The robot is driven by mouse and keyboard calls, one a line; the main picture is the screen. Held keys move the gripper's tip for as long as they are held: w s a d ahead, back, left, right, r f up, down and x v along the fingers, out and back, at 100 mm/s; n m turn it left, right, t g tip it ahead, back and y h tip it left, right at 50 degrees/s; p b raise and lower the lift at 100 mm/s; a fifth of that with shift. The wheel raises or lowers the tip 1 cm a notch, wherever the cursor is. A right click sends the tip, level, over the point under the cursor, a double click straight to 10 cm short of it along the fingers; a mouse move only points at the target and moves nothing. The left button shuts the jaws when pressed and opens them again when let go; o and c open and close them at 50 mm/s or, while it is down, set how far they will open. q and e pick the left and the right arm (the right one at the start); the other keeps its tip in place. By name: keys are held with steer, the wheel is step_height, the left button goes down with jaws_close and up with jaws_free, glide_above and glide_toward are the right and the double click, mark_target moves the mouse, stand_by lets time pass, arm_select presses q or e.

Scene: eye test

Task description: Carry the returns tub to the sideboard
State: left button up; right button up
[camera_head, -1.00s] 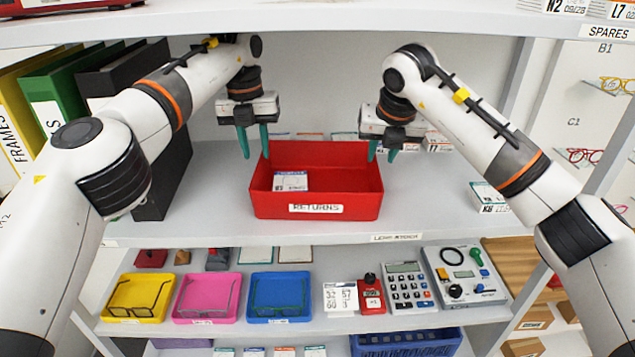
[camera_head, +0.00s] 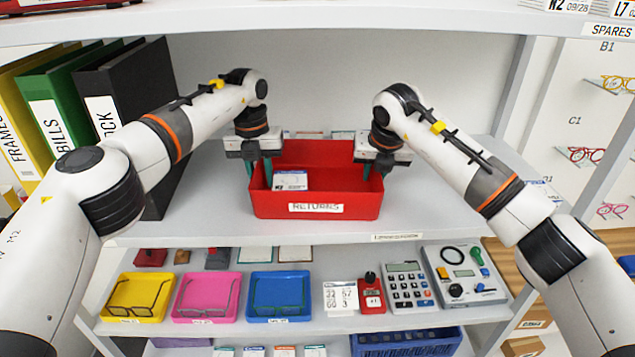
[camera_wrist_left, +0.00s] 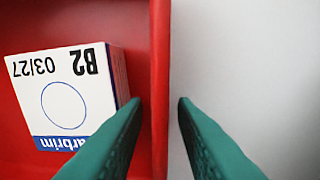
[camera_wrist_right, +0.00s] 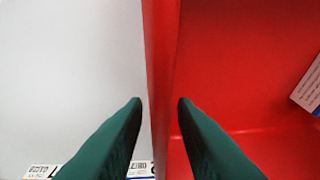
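The returns tub (camera_head: 353,206) is a red open box with a "RETURNS" label on its front, standing on the middle shelf. A white and blue box (camera_head: 290,181) marked B2 lies in it; it also shows in the left wrist view (camera_wrist_left: 68,95). My left gripper (camera_head: 260,179) is at the tub's left side wall, with its green fingers on either side of the wall (camera_wrist_left: 160,60) and narrow gaps visible. My right gripper (camera_head: 373,174) is at the right side wall, its fingers likewise on either side of the wall (camera_wrist_right: 162,50). Both are open. No sideboard is recognisable.
Tall binders (camera_head: 125,85) stand left on the same shelf, close to my left arm. An upper shelf board (camera_head: 300,27) runs above the arms. The lower shelf holds coloured trays (camera_head: 277,295), a calculator (camera_head: 408,287) and a control box (camera_head: 465,273). Bare shelf lies right of the tub.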

arm_select(q)
jaws_close()
arm_select(e)
jaws_close()
arm_select(q)
steer(key=shift+r, duration=0.1)
arm_select(e)
steer(key=shift+r, duration=0.15)
